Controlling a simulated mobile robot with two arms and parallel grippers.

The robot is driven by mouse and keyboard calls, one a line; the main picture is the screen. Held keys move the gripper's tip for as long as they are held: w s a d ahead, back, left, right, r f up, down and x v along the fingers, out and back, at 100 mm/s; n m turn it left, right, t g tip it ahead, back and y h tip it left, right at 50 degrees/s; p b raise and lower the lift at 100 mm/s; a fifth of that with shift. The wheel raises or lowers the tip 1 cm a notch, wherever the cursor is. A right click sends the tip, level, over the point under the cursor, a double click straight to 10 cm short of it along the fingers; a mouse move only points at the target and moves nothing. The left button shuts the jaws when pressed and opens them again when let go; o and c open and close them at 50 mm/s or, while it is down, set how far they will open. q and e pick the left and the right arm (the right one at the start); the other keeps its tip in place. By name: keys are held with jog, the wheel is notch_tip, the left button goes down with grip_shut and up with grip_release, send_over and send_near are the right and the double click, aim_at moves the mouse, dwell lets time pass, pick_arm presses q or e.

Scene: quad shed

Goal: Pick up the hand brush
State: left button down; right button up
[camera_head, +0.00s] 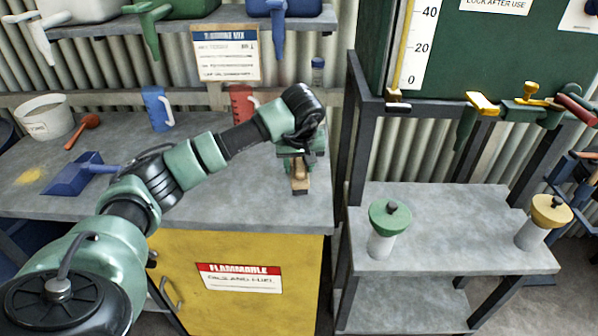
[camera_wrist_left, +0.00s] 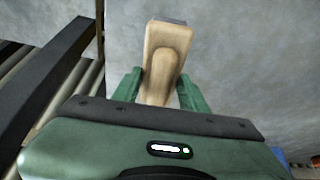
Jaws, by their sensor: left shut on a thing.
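The hand brush (camera_head: 299,184) shows a light wooden handle near the right end of the grey workbench. Its wooden part also shows in the left wrist view (camera_wrist_left: 167,50), between the two green fingers. My left gripper (camera_head: 299,165) reaches it from above and is shut on it; in the left wrist view the fingers (camera_wrist_left: 160,92) stand on either side of the wood. The brush's far part is hidden under the gripper in the head view. I cannot tell whether the brush touches the bench. My right gripper is not in view.
On the bench are a blue dustpan (camera_head: 75,175), a red scoop (camera_head: 84,130), a white bucket (camera_head: 44,117), a blue jug (camera_head: 157,108) and a red jug (camera_head: 241,104). A grey side shelf (camera_head: 450,225) with green-topped (camera_head: 388,222) and yellow-topped (camera_head: 545,220) containers stands right, beyond a gap.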

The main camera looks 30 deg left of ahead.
aim_at(298, 163)
pick_arm(q)
notch_tip(298, 163, up, 18)
jog(key=b, duration=0.1)
jog(key=shift+b, duration=0.35)
jog(key=c, duration=1.4)
grip_release()
jog(key=c, duration=0.5)
jog(key=shift+c, duration=0.3)
